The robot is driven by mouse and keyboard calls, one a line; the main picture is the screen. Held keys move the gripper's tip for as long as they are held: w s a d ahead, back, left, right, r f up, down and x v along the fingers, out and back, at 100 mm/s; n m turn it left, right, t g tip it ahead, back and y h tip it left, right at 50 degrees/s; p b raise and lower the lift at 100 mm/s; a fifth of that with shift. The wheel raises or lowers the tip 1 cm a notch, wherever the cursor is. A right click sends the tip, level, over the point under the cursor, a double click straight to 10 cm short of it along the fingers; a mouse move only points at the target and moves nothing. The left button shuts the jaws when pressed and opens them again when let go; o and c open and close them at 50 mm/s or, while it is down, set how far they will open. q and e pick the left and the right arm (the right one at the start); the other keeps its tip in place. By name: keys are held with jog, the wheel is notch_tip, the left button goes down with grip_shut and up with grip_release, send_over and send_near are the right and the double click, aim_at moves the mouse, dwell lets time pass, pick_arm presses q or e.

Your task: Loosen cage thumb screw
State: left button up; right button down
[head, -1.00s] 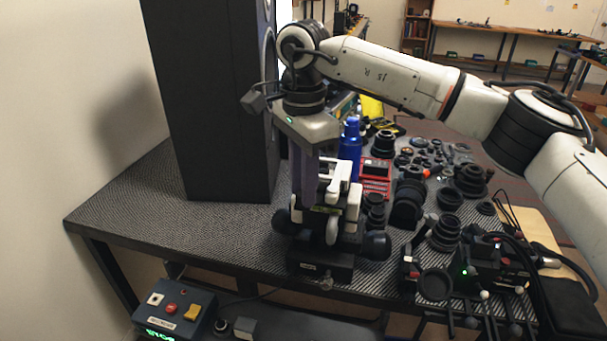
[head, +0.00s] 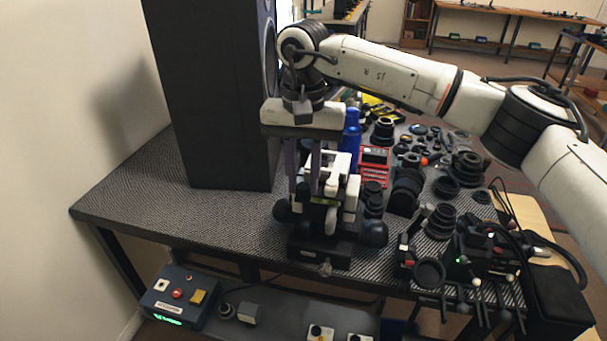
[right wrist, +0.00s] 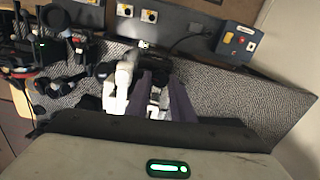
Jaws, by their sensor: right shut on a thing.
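The cage assembly (head: 348,192), a black and white clamp-like device with round black knobs (head: 373,233) at its sides, stands upright near the table's front edge. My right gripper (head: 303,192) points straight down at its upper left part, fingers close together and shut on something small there. The thumb screw is hidden between the fingertips, so I cannot make out its shape. In the right wrist view the two purple-grey fingers (right wrist: 158,80) reach into the assembly beside its white parts (right wrist: 121,82). My left gripper is not in view.
A black device with cables (head: 485,250) is at the front right. The table's left end (head: 140,200) is clear.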

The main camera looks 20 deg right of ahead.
aim_at(304, 186)
jog(key=shift+n, duration=0.9)
jog(key=c, duration=1.8)
grip_release()
notch_tip(304, 186, up, 10)
jog(key=shift+r, duration=0.25)
